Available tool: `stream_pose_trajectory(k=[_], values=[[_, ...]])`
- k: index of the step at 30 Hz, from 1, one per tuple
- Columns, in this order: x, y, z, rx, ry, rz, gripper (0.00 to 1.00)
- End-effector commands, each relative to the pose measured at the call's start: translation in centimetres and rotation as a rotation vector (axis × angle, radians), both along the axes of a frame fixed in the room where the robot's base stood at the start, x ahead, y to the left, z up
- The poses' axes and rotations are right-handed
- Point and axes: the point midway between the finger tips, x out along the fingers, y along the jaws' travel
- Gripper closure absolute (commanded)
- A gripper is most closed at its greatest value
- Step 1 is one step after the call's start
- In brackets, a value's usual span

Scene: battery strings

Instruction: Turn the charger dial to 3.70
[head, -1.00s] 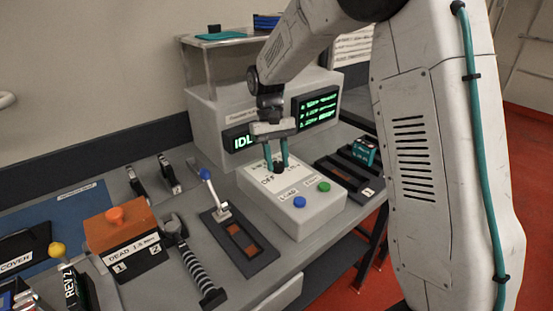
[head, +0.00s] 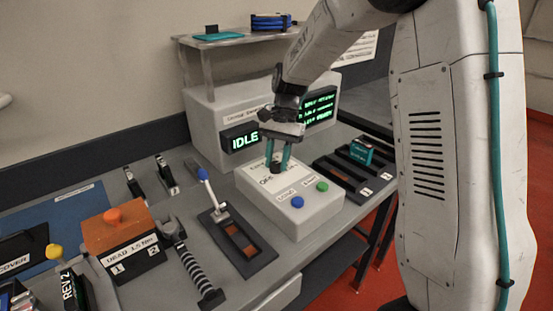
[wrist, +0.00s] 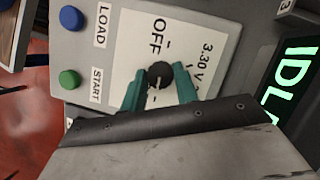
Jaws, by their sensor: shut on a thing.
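The charger box (head: 300,211) is pale grey and stands on the bench. Its black round dial (wrist: 159,74) sits on a white label with OFF and 3.30 V readable in the wrist view; other marks are hidden. My gripper (head: 277,163) points down over the box, its teal fingers (wrist: 160,88) shut on the dial from both sides. The dial's pointer direction is hard to make out. The display (head: 242,138) behind reads IDLE.
A blue LOAD button (head: 297,202) and a green START button (head: 322,187) sit at the box's front. A lever with a blue knob (head: 202,174) stands left of the box. Black trays (head: 345,175) holding a teal block (head: 361,151) lie to the right.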

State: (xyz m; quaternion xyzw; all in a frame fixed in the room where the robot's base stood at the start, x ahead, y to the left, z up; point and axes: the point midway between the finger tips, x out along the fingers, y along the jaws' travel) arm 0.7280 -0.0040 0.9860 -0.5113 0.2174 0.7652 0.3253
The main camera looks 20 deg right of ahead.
Motion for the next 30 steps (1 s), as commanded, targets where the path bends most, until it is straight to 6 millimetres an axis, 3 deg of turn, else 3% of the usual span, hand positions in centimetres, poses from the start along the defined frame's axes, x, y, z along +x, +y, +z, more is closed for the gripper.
stream_pose_trajectory(k=[21, 22, 24, 30], values=[[-0.03, -0.07, -0.04, -0.001, 0.0, -0.077, 0.93], [-0.03, -0.06, -0.04, -0.001, 0.0, -0.077, 0.65], [-0.04, -0.06, -0.04, -0.001, -0.001, -0.076, 0.48], [-0.04, -0.05, -0.03, 0.0, 0.0, -0.076, 0.48]])
